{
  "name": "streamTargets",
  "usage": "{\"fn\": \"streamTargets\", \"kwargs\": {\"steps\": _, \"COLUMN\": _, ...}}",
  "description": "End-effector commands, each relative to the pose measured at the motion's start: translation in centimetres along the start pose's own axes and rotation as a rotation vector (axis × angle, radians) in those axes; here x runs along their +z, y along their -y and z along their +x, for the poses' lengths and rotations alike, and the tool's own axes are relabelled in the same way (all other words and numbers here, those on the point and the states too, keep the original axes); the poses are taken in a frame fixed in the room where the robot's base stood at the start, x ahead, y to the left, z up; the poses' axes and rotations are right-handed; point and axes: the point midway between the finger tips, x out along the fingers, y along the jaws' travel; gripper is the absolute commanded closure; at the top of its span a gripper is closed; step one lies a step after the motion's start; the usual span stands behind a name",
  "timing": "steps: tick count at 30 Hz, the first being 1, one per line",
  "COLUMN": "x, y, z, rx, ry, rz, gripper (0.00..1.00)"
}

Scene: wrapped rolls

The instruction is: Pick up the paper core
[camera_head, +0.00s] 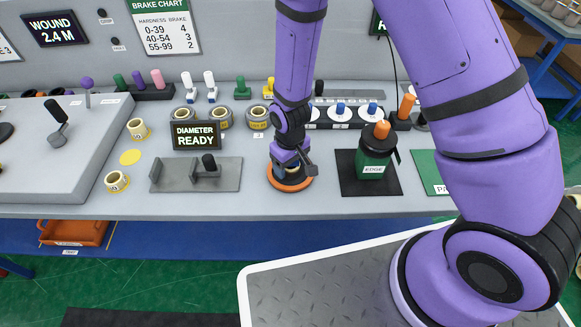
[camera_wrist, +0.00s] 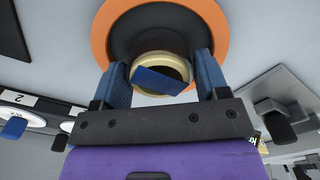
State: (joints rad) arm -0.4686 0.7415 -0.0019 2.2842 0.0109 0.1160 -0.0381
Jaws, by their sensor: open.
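The paper core (camera_wrist: 146,66) is a cream ring standing in the dark centre of an orange-rimmed round holder (camera_wrist: 98,32). A blue flat piece (camera_wrist: 160,81) lies across the core's opening in the wrist view. My gripper (camera_wrist: 161,68) is open, with one blue finger on each side of the core. Whether the fingers touch it, I cannot tell. In the head view my gripper (camera_head: 292,163) points down over the orange-rimmed holder (camera_head: 290,186) and hides most of the core.
A grey fixture with a black knob (camera_head: 208,170) stands left of the holder, under the DIAMETER READY display (camera_head: 195,135). A green EDGE bottle (camera_head: 374,160) on a black mat stands to the right.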

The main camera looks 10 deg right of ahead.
Motion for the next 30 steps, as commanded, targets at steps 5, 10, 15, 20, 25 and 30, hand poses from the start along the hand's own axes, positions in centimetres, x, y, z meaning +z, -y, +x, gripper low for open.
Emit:
{"fn": "streamTargets", "kwargs": {"steps": 5, "x": 0.0, "y": 0.02, "z": 0.89, "rx": 0.0, "ry": 0.0, "rz": 0.0, "gripper": 0.32}}
{"fn": "streamTargets", "kwargs": {"steps": 10, "x": -0.02, "y": 0.02, "z": 0.9, "rx": 0.0, "ry": -0.001, "rz": 0.0, "gripper": 0.32}}
{"fn": "streamTargets", "kwargs": {"steps": 15, "x": -0.01, "y": 0.02, "z": 0.89, "rx": 0.0, "ry": 0.0, "rz": 0.0, "gripper": 0.62}}
{"fn": "streamTargets", "kwargs": {"steps": 20, "x": -0.01, "y": 0.02, "z": 0.88, "rx": 0.0, "ry": 0.0, "rz": 0.0, "gripper": 0.69}}
{"fn": "streamTargets", "kwargs": {"steps": 25, "x": -0.03, "y": 0.01, "z": 0.83, "rx": 0.0, "ry": 0.0, "rz": 0.0, "gripper": 0.69}}
{"fn": "streamTargets", "kwargs": {"steps": 30, "x": -0.23, "y": -0.12, "z": 0.35, "rx": 0.0, "ry": -0.001, "rz": 0.0, "gripper": 0.69}}
